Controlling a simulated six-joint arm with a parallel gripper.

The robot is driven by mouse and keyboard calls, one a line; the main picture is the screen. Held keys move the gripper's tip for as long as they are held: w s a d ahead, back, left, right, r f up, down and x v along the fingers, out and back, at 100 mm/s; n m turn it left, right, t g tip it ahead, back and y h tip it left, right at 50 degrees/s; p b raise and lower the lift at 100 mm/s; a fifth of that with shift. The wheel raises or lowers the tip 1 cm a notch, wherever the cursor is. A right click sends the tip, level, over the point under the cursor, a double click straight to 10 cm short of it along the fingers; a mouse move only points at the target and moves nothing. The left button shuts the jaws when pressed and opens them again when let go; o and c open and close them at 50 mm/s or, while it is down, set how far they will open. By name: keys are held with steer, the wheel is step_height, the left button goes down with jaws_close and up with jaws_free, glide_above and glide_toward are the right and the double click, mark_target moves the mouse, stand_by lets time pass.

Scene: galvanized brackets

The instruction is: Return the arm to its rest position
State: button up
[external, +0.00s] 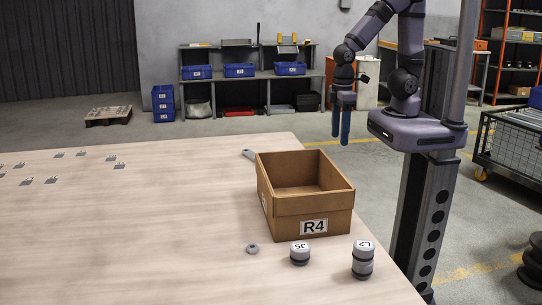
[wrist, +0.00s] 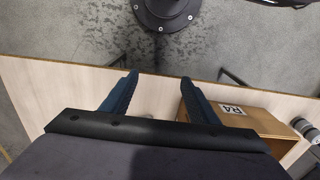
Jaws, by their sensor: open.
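My gripper (external: 341,124) hangs pointing down beyond the table's far right edge, close to my base. Its two blue fingers are apart with nothing between them. In the wrist view my gripper (wrist: 158,92) also shows spread fingers, with the table edge and the grey floor behind them. My arm is folded above my base.
A cardboard box (external: 315,205) labelled R4 stands open near the right edge of the table (external: 130,235). Several brackets (external: 51,181) lie far left. The middle is clear.

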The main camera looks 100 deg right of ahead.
step_height(320, 180, up, 8)
steer(key=p, duration=0.6)
steer(key=shift+r, duration=0.15)
stand_by(0.5)
